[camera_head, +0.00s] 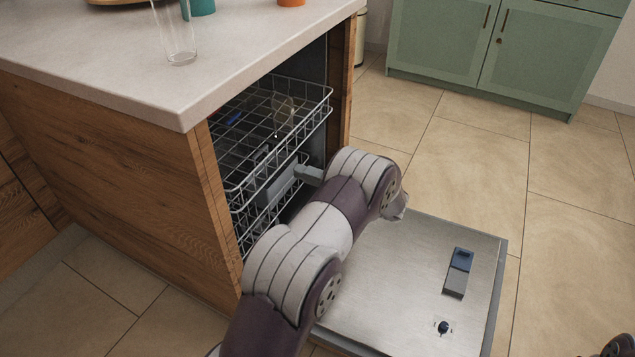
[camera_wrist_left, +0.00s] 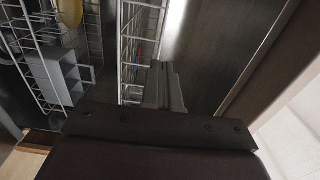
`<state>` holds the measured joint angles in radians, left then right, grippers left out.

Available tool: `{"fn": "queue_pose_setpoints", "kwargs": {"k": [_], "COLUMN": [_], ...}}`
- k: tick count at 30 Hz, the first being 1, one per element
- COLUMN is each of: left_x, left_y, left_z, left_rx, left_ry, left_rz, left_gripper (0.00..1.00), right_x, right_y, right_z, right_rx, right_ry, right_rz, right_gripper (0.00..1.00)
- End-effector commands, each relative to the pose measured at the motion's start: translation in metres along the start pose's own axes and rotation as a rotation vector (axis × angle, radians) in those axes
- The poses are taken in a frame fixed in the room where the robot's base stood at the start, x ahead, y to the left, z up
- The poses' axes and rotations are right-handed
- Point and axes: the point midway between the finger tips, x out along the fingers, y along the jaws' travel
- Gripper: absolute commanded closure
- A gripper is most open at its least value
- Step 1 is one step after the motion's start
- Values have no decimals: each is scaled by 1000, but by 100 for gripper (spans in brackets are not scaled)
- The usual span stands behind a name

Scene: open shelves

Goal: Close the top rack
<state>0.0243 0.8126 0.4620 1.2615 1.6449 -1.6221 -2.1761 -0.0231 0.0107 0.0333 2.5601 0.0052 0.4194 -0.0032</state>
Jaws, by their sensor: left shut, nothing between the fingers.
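The top rack (camera_head: 318,106) is a grey wire basket in the upper part of the open dishwasher under the counter. Its front stands around the cabinet's front opening; how far it sticks out is hard to tell. A clear cup-like item (camera_head: 284,108) and a small blue item (camera_head: 233,119) are in it. My left gripper (camera_head: 308,174) is low at the opening, below the top rack's front, partly hidden by my own arm. In the left wrist view its closed fingers (camera_wrist_left: 165,88) are empty, beside white rack wires. Contact with the rack cannot be told.
The dishwasher door (camera_head: 405,275) lies folded down, with my left arm above it. The counter (camera_head: 110,60) overhangs the cabinet and bears a clear glass (camera_head: 178,40). A grey basket (camera_wrist_left: 58,78) shows in the left wrist view.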

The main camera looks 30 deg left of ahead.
Motion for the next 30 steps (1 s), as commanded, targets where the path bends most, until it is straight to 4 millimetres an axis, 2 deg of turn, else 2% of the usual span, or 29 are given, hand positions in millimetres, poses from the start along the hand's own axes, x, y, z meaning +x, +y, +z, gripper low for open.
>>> {"fn": "queue_pose_setpoints", "kwargs": {"k": [1, 6, 11, 16, 25, 28, 30], "left_x": [11, 46, 68, 77, 78, 85, 98], "left_y": [4, 5, 4, 1, 0, -3, -7], "left_z": [1, 1, 0, 0, 0, 0, 0], "left_rx": [-2, -2, -3, -1, -1, -1, -1], "left_ry": [-3, -2, -1, 2, 2, 0, -1], "left_rz": [0, 0, 0, 0, 0, 0, -1], "left_gripper": [100, 100, 100, 100, 100, 100, 100], "right_x": [9, 23, 33, 36, 35, 28, 16], "right_y": [0, 0, 0, 0, 0, 0, 0], "right_z": [1, 3, 4, 4, 4, 3, 2], "right_rx": [0, 0, 0, 0, 0, 0, 0], "right_ry": [0, 0, 0, 0, 0, 0, 0], "right_rz": [0, 0, 0, 0, 0, 0, 0], "right_gripper": [57, 57, 57, 57, 57, 57, 57]}}
